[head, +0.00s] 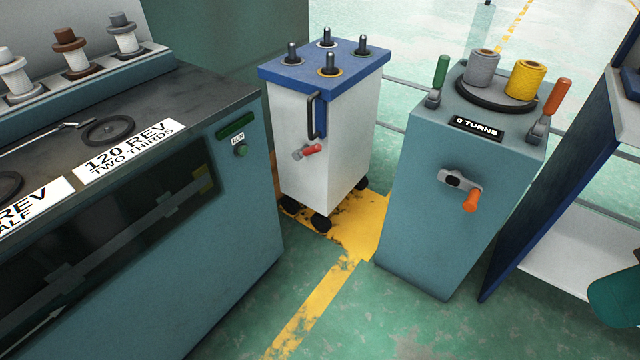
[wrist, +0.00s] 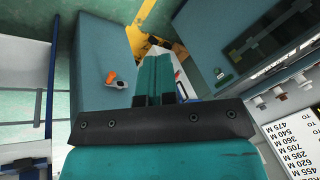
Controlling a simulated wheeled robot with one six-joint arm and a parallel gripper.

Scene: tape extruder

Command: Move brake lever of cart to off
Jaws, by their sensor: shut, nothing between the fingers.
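The cart (head: 322,135) is a white cabinet with a blue top and black wheels, standing behind the gap between two teal machines in the head view. The gripper does not touch the lever in any view.
A teal turns counter (head: 440,215) with an orange crank (head: 472,201) stands right of the cart. A long teal machine (head: 235,240) with spools stands left. A blue-edged shelf (head: 560,170) is at far right. Green floor with a yellow line (head: 318,302) lies open between the machines.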

